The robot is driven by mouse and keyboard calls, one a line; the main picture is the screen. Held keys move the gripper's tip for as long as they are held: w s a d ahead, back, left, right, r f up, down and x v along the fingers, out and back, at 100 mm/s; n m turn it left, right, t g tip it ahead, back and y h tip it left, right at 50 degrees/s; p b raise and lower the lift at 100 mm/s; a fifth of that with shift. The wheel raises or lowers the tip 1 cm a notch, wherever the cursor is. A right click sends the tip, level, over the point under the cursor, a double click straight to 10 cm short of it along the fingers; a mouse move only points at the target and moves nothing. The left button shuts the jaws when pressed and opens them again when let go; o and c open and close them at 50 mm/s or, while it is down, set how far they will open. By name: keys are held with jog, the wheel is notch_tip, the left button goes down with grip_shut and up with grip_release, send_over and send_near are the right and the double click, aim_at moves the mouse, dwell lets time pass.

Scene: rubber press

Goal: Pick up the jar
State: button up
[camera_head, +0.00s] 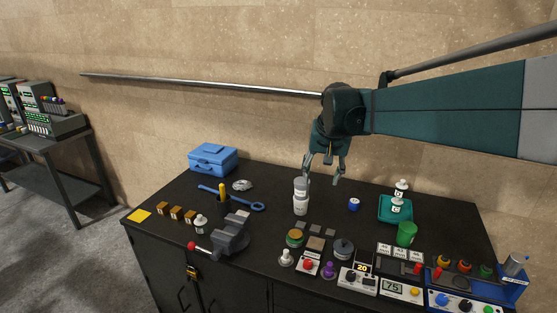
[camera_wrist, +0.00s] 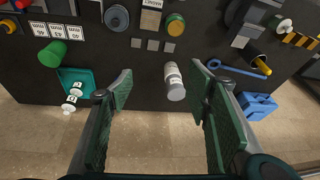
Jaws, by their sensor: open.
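A white cylindrical jar with a grey top and a small label (camera_head: 300,200) stands upright on the dark bench, a little back from the middle. In the wrist view the jar (camera_wrist: 173,82) shows in the gap between my fingertips, nearer the right finger. My gripper (camera_head: 322,172) is open and empty, with its fingers pointing down. In the head view it hangs above and slightly right of the jar; no contact can be made out. Two smaller white containers with labels (camera_head: 400,197) are at a teal tray on the right.
A blue-lidded small pot (camera_head: 354,204) stands right of the jar. Left are a blue toolbox (camera_head: 213,159), a blue wrench (camera_head: 243,200) and a vise (camera_head: 232,236). A green cup (camera_head: 406,234) and control boxes (camera_head: 393,288) fill the right front. Bare bench surrounds the jar.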

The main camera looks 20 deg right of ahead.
jog(key=w+d+f+m+g+p, duration=0.1)
jog(key=w+d, duration=0.2)
jog(key=d, duration=0.4)
jog(key=w+d+m+p, duration=0.1)
jog(key=w+d+m, duration=0.15)
jog(key=d, duration=0.35)
jog(key=m+g+p, duration=0.2)
jog(key=m, duration=0.2)
send_over(403, 181)
jog(key=w+a, duration=0.3)
jog(key=a, duration=0.8)
notch_tip(403, 181, down, 9)
jog(key=shift+m+g+y, duration=0.4)
jog(key=shift+m+y, duration=0.3)
jog(key=shift+m, duration=0.05)
jog(key=d+f, duration=0.2)
jog(key=d, duration=0.1)
jog(key=s+d+f, duration=0.1)
jog(key=d+f, duration=0.1)
jog(key=d, duration=0.2)
jog(key=s+d+f+p, duration=0.1)
jog(key=d+f, duration=0.1)
jog(key=d, duration=0.2)
jog(key=shift+s+d+f, duration=0.1)
jog(key=shift+s+f, duration=0.05)
jog(key=shift+f, duration=0.2)
jog(key=shift+s+d+f, duration=0.15)
jog(key=shift+d+f, duration=0.1)
jog(key=shift+d, duration=0.1)
jog(key=shift+f, duration=1.3)
